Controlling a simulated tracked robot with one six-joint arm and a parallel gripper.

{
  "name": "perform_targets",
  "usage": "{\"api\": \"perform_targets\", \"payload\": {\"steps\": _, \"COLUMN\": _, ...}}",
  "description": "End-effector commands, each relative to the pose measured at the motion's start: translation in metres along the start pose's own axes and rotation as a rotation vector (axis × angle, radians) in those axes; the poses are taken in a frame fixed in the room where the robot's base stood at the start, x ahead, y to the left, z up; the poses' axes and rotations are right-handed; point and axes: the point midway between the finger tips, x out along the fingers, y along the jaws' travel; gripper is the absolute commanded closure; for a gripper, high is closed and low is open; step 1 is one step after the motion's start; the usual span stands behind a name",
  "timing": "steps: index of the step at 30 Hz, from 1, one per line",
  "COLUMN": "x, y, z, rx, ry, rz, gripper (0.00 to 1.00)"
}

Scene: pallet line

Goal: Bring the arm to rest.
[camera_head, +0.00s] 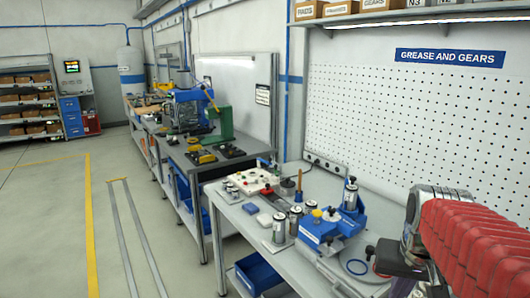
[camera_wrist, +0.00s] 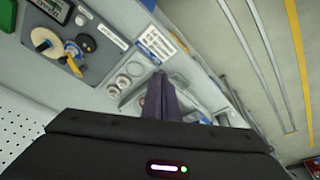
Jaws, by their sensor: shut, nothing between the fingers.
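My arm (camera_head: 470,235), with a red ribbed cover and a silver joint, reaches in from the right edge of the head view, over the near right end of the workbench (camera_head: 225,197). My gripper (camera_wrist: 160,98) shows in the wrist view as dark fingers pressed together, with nothing between them. The fingers point over a light bench surface with small parts beyond them. In the head view a dark part of the wrist shows below the silver joint, but the fingertips cannot be made out there.
A blue fixture (camera_head: 322,228) stands on the bench left of my arm, with several metal cylinders (camera_head: 279,228) and a white tray (camera_head: 252,180) beyond. A pegboard wall (camera_head: 420,130) rises behind the bench. The floor (camera_head: 55,215) at left is clear, with yellow lines.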

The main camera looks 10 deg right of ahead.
Motion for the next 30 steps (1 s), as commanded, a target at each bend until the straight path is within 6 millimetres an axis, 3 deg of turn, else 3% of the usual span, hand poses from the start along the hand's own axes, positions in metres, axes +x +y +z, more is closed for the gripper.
{"api": "perform_targets", "payload": {"steps": 1, "x": -0.005, "y": -0.015, "z": 0.009, "rx": -0.037, "ry": 0.018, "rz": -0.012, "gripper": 1.00}}
{"api": "perform_targets", "payload": {"steps": 6, "x": -0.014, "y": -0.053, "z": 0.039, "rx": -0.141, "ry": 0.066, "rz": -0.048, "gripper": 1.00}}
{"api": "perform_targets", "payload": {"steps": 15, "x": -0.024, "y": -0.104, "z": 0.099, "rx": -0.319, "ry": 0.150, "rz": -0.125, "gripper": 1.00}}
{"api": "perform_targets", "payload": {"steps": 21, "x": -0.025, "y": -0.121, "z": 0.127, "rx": -0.399, "ry": 0.189, "rz": -0.167, "gripper": 1.00}}
{"api": "perform_targets", "payload": {"steps": 30, "x": -0.024, "y": -0.124, "z": 0.133, "rx": -0.413, "ry": 0.195, "rz": -0.174, "gripper": 1.00}}
